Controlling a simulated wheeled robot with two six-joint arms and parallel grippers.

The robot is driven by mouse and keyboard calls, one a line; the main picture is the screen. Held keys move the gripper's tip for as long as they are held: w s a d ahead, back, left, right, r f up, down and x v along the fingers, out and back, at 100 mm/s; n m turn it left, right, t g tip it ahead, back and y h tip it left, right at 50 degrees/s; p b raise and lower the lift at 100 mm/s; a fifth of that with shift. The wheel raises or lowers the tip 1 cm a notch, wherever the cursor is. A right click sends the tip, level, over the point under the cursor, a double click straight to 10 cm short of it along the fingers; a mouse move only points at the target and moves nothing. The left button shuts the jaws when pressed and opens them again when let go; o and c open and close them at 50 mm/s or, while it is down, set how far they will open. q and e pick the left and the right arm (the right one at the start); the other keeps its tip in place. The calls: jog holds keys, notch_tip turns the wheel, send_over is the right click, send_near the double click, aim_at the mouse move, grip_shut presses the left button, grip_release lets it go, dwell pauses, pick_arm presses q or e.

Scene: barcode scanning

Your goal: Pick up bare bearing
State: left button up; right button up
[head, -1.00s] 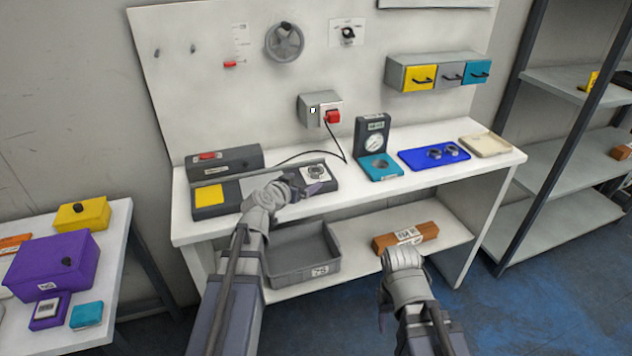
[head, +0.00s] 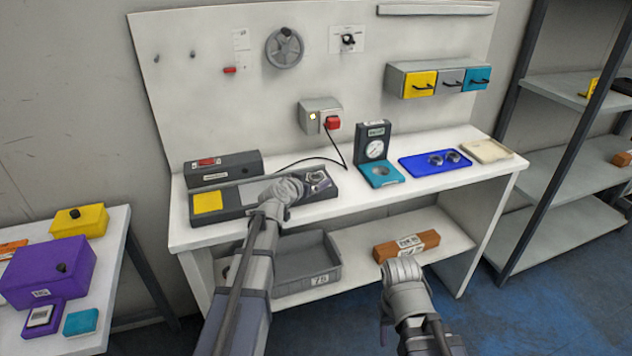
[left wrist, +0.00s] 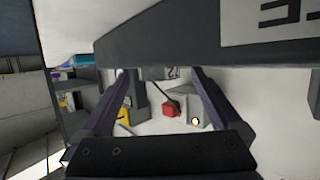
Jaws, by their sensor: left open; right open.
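Two metal rings that look like bearings (head: 435,160) (head: 453,156) lie on a blue mat (head: 424,169) right of the dial gauge in the head view. My left gripper (head: 317,182) is open over the right end of the long dark fixture (head: 240,207), left of the gauge and apart from those rings. A pale plate and ring there are largely hidden by its fingers. In the left wrist view the open fingers (left wrist: 160,90) show nothing clearly held between them. My right gripper (head: 384,330) is low in front of the bench, mostly hidden behind its own wrist.
The dial gauge (head: 375,145) on a teal base stands between the fixture and the blue mat. A cream tray (head: 487,151) lies at the right end. A cable runs from a red plug (head: 332,123). A grey bin (head: 308,262) and brown box (head: 408,245) sit below.

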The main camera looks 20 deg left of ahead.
aim_at(313, 180)
pick_arm(q)
jog(key=shift+w, duration=0.1)
jog(key=shift+c, duration=0.3)
grip_shut()
dwell(0.4)
notch_tip(313, 180, up, 10)
jog(key=p, duration=1)
